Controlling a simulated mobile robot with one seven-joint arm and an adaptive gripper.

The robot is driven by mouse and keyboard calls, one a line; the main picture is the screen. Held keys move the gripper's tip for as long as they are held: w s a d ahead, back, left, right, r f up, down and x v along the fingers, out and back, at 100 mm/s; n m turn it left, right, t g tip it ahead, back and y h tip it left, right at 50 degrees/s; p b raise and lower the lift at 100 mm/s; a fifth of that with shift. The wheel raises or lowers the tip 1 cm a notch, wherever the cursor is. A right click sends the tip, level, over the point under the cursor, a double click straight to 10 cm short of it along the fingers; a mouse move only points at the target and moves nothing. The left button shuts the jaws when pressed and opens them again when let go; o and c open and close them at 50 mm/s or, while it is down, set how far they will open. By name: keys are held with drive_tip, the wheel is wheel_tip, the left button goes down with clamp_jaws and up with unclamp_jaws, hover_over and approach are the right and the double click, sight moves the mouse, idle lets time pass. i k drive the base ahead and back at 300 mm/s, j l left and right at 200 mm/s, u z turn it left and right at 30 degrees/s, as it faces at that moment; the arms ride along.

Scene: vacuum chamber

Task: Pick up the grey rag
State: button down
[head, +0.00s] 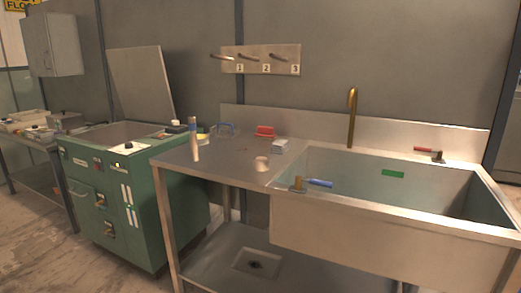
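A small light-grey folded item (280,147) lies on the metal counter beside the left rim of the sink, just below and right of a red item. It looks like the grey rag, but it is too small to be certain. My gripper is not in view.
On the counter (220,164) are a red item (265,131), a pale cup-like piece (262,163), an upright tube (194,140) and a blue-handled tool (318,183) at the sink's front rim. A brass faucet (351,118) rises behind the sink. A green cabinet (125,205) stands left.

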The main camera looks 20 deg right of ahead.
sight(279, 148)
drive_tip(key=i+j+z, duration=0.25)
drive_tip(key=i, duration=0.3)
drive_tip(key=i+j+z, duration=0.25)
drive_tip(key=i, duration=0.35)
drive_tip(key=i+j+z, duration=0.25)
drive_tip(key=i, duration=0.25)
drive_tip(key=i+l, duration=0.15)
drive_tip(key=i, duration=0.35)
drive_tip(key=i+l, duration=0.15)
drive_tip(key=i, duration=0.3)
